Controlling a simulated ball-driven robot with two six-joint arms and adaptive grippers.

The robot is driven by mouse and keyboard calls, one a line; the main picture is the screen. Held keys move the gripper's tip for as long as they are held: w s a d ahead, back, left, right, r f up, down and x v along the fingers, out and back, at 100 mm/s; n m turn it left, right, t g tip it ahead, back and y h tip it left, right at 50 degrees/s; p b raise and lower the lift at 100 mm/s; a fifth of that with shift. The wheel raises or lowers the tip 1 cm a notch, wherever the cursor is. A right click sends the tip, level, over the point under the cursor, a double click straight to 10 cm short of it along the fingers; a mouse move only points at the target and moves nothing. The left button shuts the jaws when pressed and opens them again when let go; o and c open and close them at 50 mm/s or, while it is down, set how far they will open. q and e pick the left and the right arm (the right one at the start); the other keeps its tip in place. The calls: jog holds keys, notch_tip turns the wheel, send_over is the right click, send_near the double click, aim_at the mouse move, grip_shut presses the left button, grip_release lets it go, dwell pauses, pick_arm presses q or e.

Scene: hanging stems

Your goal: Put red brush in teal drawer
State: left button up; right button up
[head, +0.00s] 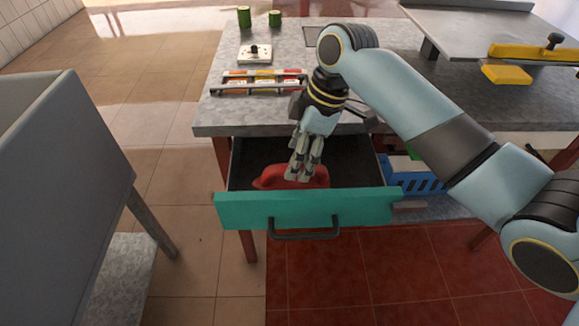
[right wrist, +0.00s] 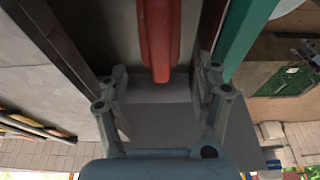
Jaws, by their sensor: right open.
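The teal drawer (head: 300,210) is pulled open under the grey table, with its dark handle at the front. The red brush (head: 275,176) lies inside it, behind the teal front; my right gripper hides part of it. My right gripper (head: 304,172) points down into the drawer, over the brush. In the right wrist view the right gripper (right wrist: 160,78) is open, with the red brush (right wrist: 158,38) beyond and between its fingers. No grip on the brush shows. The teal front (right wrist: 252,30) runs along the right there. My left gripper is not in view.
The grey tabletop (head: 235,115) above the drawer holds a rack of labelled items (head: 262,80), a white switch plate (head: 255,54) and two green cylinders (head: 244,16). A blue crate (head: 418,182) stands right of the drawer. A grey panel (head: 60,190) stands at left.

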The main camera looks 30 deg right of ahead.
jog(key=shift+v, duration=1.95)
